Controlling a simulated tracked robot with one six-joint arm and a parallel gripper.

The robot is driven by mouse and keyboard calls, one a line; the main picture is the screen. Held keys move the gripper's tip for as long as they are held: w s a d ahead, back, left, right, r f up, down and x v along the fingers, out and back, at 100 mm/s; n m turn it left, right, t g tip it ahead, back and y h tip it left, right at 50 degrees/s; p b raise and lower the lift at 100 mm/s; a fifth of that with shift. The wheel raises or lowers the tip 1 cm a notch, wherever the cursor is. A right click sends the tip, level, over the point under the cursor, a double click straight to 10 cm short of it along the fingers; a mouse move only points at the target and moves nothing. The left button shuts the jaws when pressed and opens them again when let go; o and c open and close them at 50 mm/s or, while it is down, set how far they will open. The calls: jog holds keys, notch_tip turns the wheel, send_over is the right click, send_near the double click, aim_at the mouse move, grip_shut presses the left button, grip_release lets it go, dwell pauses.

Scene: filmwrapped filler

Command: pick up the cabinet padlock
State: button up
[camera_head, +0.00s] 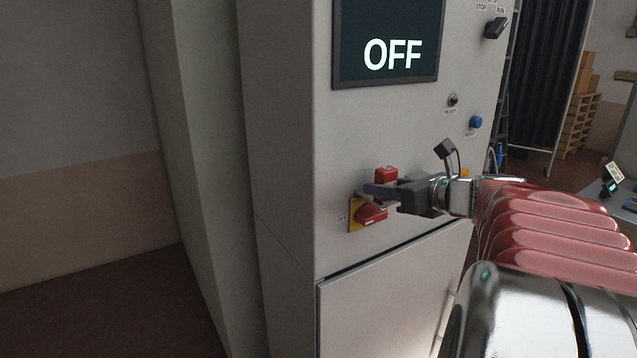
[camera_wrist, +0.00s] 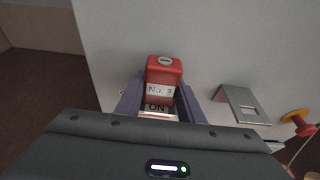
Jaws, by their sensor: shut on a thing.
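The red padlock (camera_head: 386,174) shows just above my gripper's fingers at the cabinet front.
The grey cabinet (camera_head: 285,150) carries a screen (camera_head: 388,45) reading OFF, a black selector (camera_head: 495,28) and a blue button (camera_head: 476,122). A metal bracket (camera_wrist: 239,101) and a red knob on yellow (camera_wrist: 299,119) lie right of my gripper. Floor at left is clear.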

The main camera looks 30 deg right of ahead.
jog(key=shift+c, duration=0.9)
jog(key=shift+r, duration=0.15)
notch_tip(320, 180, up, 10)
jog(key=shift+f, duration=0.1)
